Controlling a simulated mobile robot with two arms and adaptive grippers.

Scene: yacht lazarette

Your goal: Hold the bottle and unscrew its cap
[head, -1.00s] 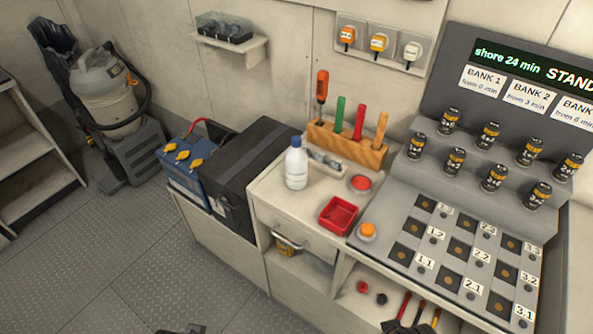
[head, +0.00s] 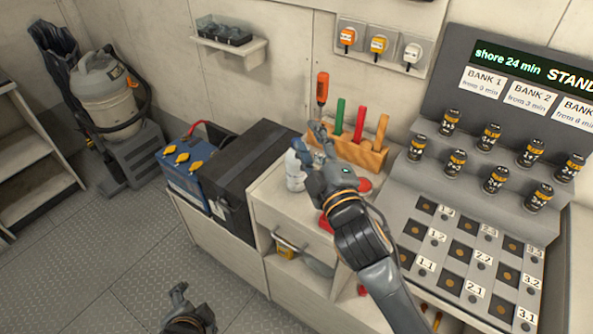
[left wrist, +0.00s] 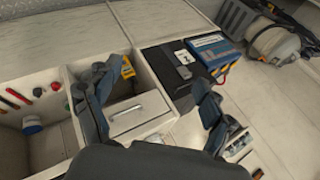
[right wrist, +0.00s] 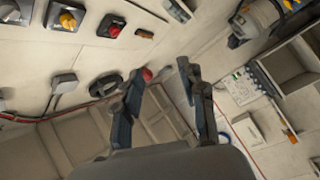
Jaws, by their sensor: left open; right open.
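The white bottle (head: 293,182) stands upright on the light counter (head: 268,190). My right gripper partly covers it in the head view, and its blue cap cannot be made out clearly. My right gripper (head: 309,140) is open at the bottle's upper right; whether it touches the bottle cannot be told. In the right wrist view its fingers (right wrist: 158,90) are apart with nothing between them. My left gripper (head: 190,300) is low over the floor, away from the bottle. In the left wrist view its fingers (left wrist: 155,95) are apart and empty. I cannot make out the bottle in either wrist view.
A wooden tool rack (head: 365,155) stands behind the bottle. A black box (head: 250,165) and a blue battery (head: 185,178) are to the left. My right arm largely covers a red tray (head: 325,222). A sloped panel with cells (head: 457,157) is at right.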

